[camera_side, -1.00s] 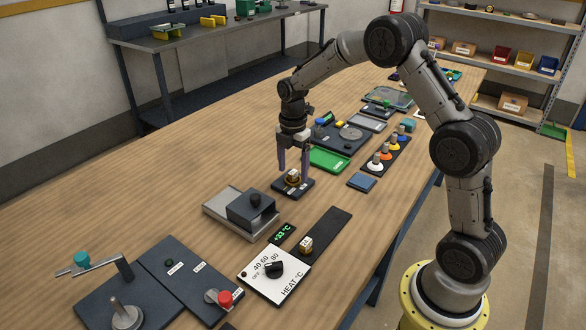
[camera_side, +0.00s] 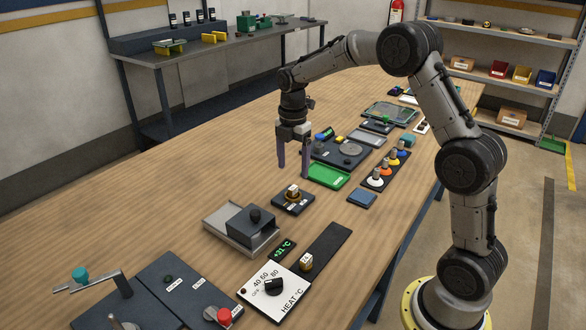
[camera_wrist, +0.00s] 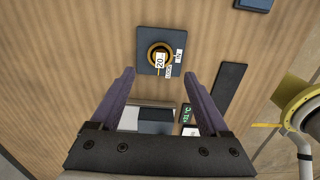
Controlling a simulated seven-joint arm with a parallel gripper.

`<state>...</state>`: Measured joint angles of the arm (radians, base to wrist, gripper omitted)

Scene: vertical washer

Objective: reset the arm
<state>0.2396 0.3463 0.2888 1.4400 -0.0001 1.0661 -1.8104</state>
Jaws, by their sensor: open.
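My gripper (camera_side: 293,172) is open and empty, its two purple fingers pointing down above the table. In the side view it appears just above and behind a dark square plate (camera_side: 283,206) that carries a brass-coloured round piece (camera_side: 292,194) with a white label. In the wrist view the fingers (camera_wrist: 160,77) are spread wide with nothing between their tips. There the brass ring (camera_wrist: 160,54) sits on its dark plate, beyond the fingertips and apart from them, with a white tag reading "20".
A heat panel (camera_side: 285,300) with a black knob, a green display (camera_side: 282,250) and a grey box unit (camera_side: 250,228) stand nearer the camera. A green tray (camera_side: 327,176), a blue pad (camera_side: 362,198) and several coloured-base pieces lie to the right.

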